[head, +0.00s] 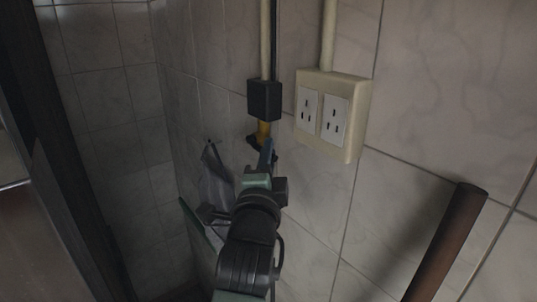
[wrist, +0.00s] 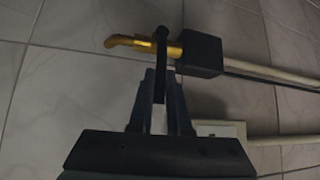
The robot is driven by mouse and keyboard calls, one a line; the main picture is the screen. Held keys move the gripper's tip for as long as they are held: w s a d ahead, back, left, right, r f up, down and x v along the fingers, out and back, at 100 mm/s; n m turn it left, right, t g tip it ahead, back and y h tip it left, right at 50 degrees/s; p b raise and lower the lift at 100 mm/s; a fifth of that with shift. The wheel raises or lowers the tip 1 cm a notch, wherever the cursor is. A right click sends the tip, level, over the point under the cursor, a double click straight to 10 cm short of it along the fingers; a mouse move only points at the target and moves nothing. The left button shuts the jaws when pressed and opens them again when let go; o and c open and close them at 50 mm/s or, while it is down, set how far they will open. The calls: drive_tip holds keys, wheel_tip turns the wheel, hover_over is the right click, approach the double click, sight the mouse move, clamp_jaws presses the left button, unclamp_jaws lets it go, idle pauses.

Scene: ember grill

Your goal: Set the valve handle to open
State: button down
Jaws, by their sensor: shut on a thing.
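The valve has a yellow pipe piece, seen in the wrist view (wrist: 135,43) and in the head view (head: 263,129), below a black box (head: 265,100) on the tiled wall. The dark valve handle (wrist: 161,48) crosses the yellow piece about square to the pipe in the wrist view. My gripper (wrist: 161,78) is shut on the handle's free end. In the head view my gripper (head: 265,160) reaches up to the valve from below and hides much of the handle.
A cream socket box (head: 355,118) with two outlets is on the wall just right of the valve. A grey cloth (head: 216,178) hangs left of my arm. A brown cylindrical post (head: 447,240) stands at lower right. A dark frame edge (head: 65,130) is at left.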

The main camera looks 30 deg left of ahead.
drive_tip(key=w+a+f+m+t+h+b, duration=0.1)
drive_tip(key=a+f+m+t+h+b, duration=0.2)
drive_tip(key=m+h+b, duration=0.6)
drive_tip(key=w+a+f+m+t+h+b, duration=0.1)
drive_tip(key=a+f+m+t+h+b, duration=0.2)
drive_tip(key=m+h+b, duration=0.6)
drive_tip(key=f+m+t+b, duration=0.1)
drive_tip(key=m+b, duration=0.7)
drive_tip(key=b, duration=0.6)
drive_tip(key=shift+f+m+t+h, duration=0.15)
drive_tip(key=shift+m+t+h, duration=0.15)
drive_tip(key=shift+m+h, duration=0.1)
drive_tip(key=shift+w+a+m+g+h+p, duration=0.15)
drive_tip(key=shift+m+g+h+p, duration=0.15)
drive_tip(key=shift+m+h, duration=0.4)
drive_tip(key=shift+a+m+g+h+p, duration=0.2)
drive_tip(key=shift+m+g+h, duration=0.15)
drive_tip(key=shift+m+h, duration=0.3)
drive_tip(key=shift+w+a+m+g+h+p, duration=0.15)
drive_tip(key=shift+m+g+h+p, duration=0.15)
drive_tip(key=shift+m+h, duration=0.4)
drive_tip(key=shift+s+m, duration=0.1)
drive_tip(key=shift+m, duration=0.15)
drive_tip(key=c, duration=0.9)
unclamp_jaws()
drive_tip(key=shift+o, duration=0.2)
